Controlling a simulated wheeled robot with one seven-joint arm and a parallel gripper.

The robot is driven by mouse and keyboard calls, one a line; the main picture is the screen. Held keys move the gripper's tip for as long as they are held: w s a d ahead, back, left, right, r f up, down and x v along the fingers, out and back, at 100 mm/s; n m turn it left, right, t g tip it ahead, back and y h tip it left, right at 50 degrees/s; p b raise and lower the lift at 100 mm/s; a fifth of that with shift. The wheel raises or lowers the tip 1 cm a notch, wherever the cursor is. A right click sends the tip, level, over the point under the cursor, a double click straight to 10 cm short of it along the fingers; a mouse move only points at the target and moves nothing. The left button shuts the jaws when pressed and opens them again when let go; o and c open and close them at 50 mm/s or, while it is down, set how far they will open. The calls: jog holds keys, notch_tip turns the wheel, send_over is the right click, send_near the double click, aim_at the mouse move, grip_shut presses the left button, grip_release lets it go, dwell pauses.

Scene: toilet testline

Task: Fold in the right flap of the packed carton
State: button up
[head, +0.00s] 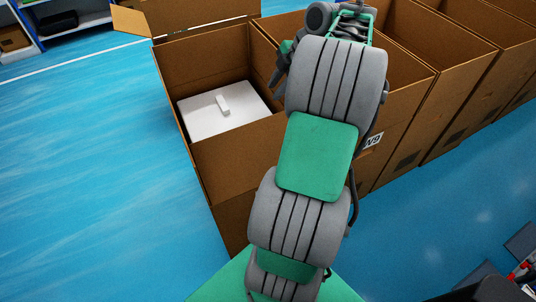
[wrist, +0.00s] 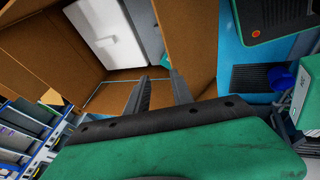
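The packed carton (head: 240,155) stands open left of my arm, with a white flat-topped item (head: 205,115) inside and a small white bar on top. The white item also shows in the wrist view (wrist: 115,20). A tall brown flap (head: 205,15) stands up at the carton's back. My gripper's dark fingers (head: 278,68) are by the carton's right side, partly hidden by my arm. In the wrist view my gripper (wrist: 158,76) has its fingers apart, beside a brown panel (wrist: 190,35) that looks like the right flap or wall. I cannot tell whether they touch it.
More open cartons (head: 450,70) stand close together in a row to the right. A shelf (head: 75,15) is at the upper left. The blue floor (head: 90,180) left of the carton is clear. A blue object (wrist: 283,80) lies at the right of the wrist view.

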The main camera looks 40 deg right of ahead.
jog(key=shift+s+r, duration=0.15)
jog(key=shift+r, duration=0.2)
jog(key=shift+d, duration=0.1)
jog(key=shift+c, duration=0.3)
